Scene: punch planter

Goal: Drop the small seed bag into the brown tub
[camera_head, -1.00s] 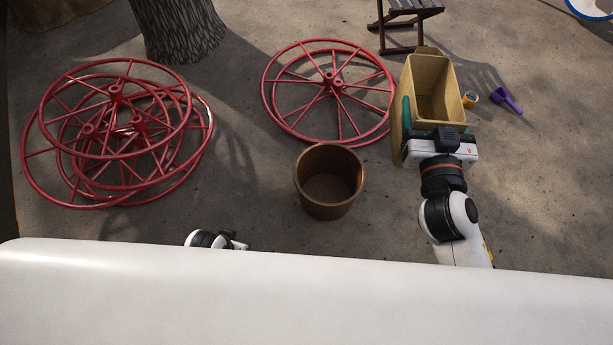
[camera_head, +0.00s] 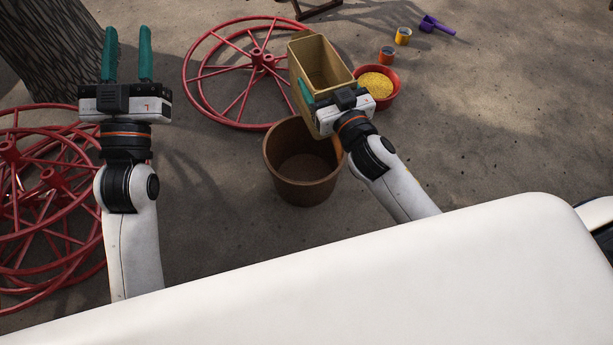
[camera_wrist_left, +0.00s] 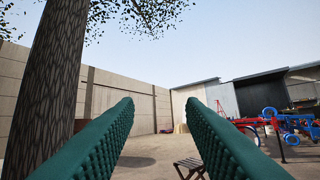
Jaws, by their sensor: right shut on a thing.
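The brown tub (camera_head: 283,171) stands upright and looks empty in the head view. My right gripper (camera_head: 323,99) is shut on a tan, boxy, open-topped container (camera_head: 309,62), which may be the seed bag; no other bag shows. The container is held tilted just behind the tub, toward its right side, and looks empty inside. One green finger lies along its left side; the other finger is hidden. My left gripper (camera_head: 127,58) is open and empty at the upper left, its green fingers (camera_wrist_left: 100,140) apart in the left wrist view.
A red bowl of yellow grain (camera_head: 391,98) stands right of the container. An orange cup (camera_head: 386,55), a yellow cup (camera_head: 403,37) and a purple scoop (camera_head: 437,26) are beyond. Red wheels (camera_head: 198,85) lie behind and left. A tree trunk (camera_head: 45,50) is at left.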

